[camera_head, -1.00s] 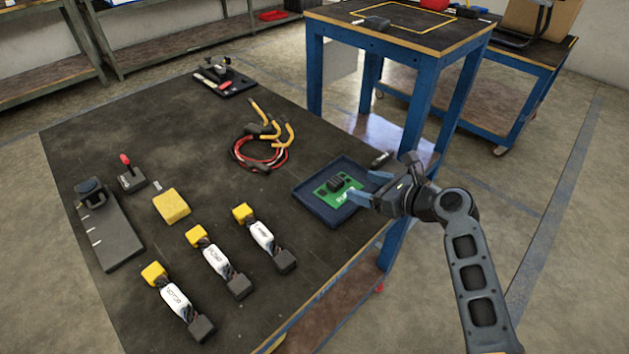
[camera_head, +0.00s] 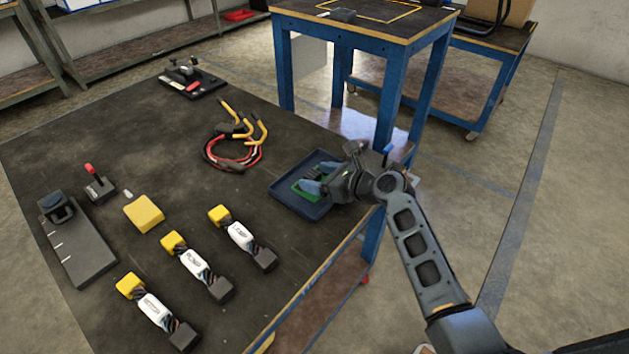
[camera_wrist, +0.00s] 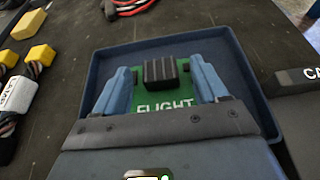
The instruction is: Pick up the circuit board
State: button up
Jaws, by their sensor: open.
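The green circuit board (camera_wrist: 163,92) lies in a shallow dark blue tray (camera_wrist: 243,75). It carries a black block (camera_wrist: 161,70) and white lettering that reads "FLIGHT". In the head view the board (camera_head: 300,190) is partly hidden by my gripper, and the tray (camera_head: 290,203) sits near the table's right edge. My gripper (camera_wrist: 162,80) is open over the board, with one blue finger on each side of the black block. The fingers are apart from the block. In the head view my gripper (camera_head: 318,179) reaches in from the right. Whether the fingertips touch the board is unclear.
The dark table (camera_head: 130,150) holds red and yellow cables (camera_head: 235,145) behind the tray. Several white-wrapped parts with yellow ends and a yellow block (camera_head: 144,214) lie to the left. A blue-legged table (camera_head: 397,95) stands behind.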

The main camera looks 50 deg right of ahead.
jog(key=c, duration=1.2)
